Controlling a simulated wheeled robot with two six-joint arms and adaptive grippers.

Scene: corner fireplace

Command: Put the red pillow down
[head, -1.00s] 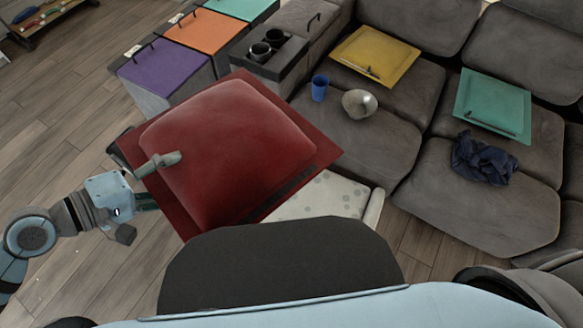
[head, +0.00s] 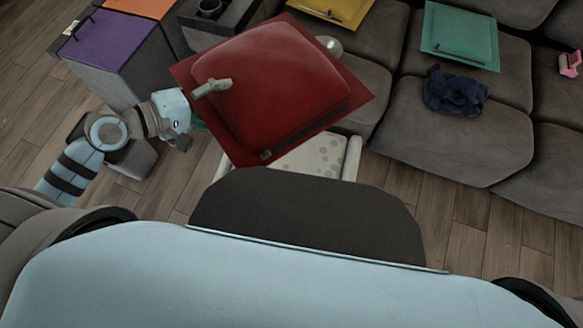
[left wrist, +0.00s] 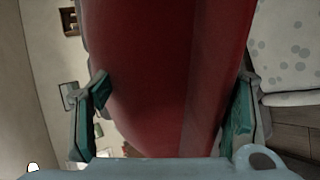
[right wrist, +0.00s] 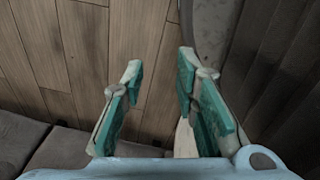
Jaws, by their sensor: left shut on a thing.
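The red pillow (head: 275,85) is a square cushion with a flat border and a dark strip along its near edge. My left gripper (head: 211,88) is shut on its left side in the head view and holds it up, tilted, in front of the sofa. In the left wrist view the pillow (left wrist: 165,70) fills the space between the two fingers (left wrist: 165,115). My right gripper (right wrist: 155,90) shows only in the right wrist view; its fingers are apart with nothing between them, above the wood floor.
A grey sofa (head: 450,130) carries a green pillow (head: 459,38), a yellow pillow (head: 345,8) and a dark blue cloth (head: 456,92). A metallic bowl (head: 330,46) is partly hidden behind the red pillow. A spotted white surface (head: 310,158) lies below it. A purple-topped box (head: 108,40) stands left.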

